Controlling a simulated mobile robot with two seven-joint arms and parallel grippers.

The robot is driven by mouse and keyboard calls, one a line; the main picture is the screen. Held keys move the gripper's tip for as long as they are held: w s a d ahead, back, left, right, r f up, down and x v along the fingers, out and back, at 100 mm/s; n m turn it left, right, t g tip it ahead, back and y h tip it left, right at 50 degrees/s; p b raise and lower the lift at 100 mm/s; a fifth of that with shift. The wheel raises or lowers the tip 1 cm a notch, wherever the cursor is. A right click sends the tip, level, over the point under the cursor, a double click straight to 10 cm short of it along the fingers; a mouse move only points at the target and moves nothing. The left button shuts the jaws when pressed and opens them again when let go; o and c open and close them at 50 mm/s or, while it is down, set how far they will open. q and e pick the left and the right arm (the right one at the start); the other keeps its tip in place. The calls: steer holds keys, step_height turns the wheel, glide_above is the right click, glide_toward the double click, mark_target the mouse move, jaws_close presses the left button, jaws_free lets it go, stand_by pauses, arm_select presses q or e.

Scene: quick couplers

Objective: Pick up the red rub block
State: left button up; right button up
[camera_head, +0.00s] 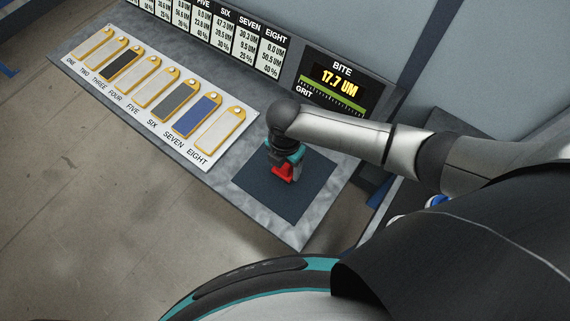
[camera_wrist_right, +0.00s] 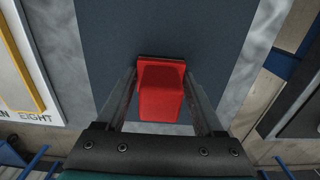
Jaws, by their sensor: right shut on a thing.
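The red rub block (camera_head: 281,173) is at the dark blue mat (camera_head: 266,199) on the grey bench. My right gripper (camera_head: 286,163) comes down on it from above and hides its upper part. In the right wrist view the red block (camera_wrist_right: 161,92) sits between the two fingers of my right gripper (camera_wrist_right: 166,100), which are shut on its sides. The dark mat (camera_wrist_right: 160,28) shows behind the block. I cannot tell whether the block touches the mat. My left gripper is not in view.
A white board (camera_head: 196,146) with several gold-framed, numbered plates lies left of the mat. A panel of readings stands behind it, with a "BITE" display (camera_head: 336,82) reading 17.7 UM. The bench's front edge lies just past the mat.

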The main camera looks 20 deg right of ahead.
step_height(320, 180, up, 20)
steer(key=p, duration=0.3)
steer(key=shift+p, duration=0.4)
steer(key=o, duration=0.7)
steer(key=c, duration=0.9)
steer(key=shift+w, duration=0.1)
